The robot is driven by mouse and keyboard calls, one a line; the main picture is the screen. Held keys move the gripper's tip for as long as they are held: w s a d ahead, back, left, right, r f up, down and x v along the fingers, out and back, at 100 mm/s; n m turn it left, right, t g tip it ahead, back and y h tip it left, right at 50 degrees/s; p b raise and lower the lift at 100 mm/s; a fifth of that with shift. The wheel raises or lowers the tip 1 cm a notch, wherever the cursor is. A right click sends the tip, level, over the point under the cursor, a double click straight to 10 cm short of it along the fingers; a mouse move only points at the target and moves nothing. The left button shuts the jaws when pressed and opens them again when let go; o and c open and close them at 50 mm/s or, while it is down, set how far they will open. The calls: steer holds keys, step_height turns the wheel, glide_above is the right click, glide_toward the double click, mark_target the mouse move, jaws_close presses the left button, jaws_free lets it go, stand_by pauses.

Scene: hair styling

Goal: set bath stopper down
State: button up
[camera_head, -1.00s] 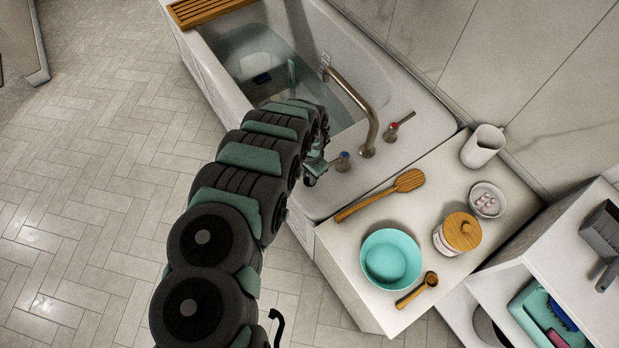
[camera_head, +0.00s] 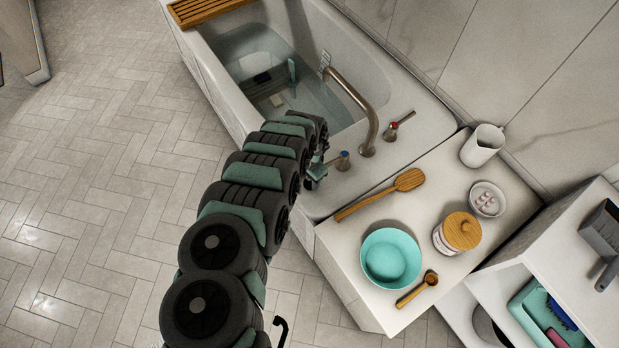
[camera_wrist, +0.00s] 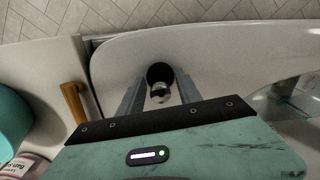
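The bath stopper (camera_wrist: 160,74), with a dark round part and a shiny metal part, sits between the fingertips of my gripper (camera_wrist: 161,80) in the wrist view. The fingers are at its two sides and appear to hold it. Pale tub rim (camera_wrist: 225,50) shows behind it; I cannot tell whether the stopper touches the rim. In the head view my gripper (camera_head: 317,172) is over the near end of the bathtub, close to the blue-marked tap handle (camera_head: 343,160), and the stopper cannot be made out there.
The bathtub (camera_head: 350,68) holds water, with a curved faucet (camera_head: 372,115) and a red-marked handle (camera_head: 391,129). The counter to the right bears a wooden brush (camera_head: 380,194), teal bowl (camera_head: 390,258), lidded jar (camera_head: 458,234), small scoop (camera_head: 418,290), soap dish (camera_head: 487,199) and white pitcher (camera_head: 483,146).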

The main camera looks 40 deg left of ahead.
step_height(320, 180, up, 12)
steer(key=shift+r+b, duration=0.15)
steer(key=shift+b, duration=0.35)
stand_by(0.6)
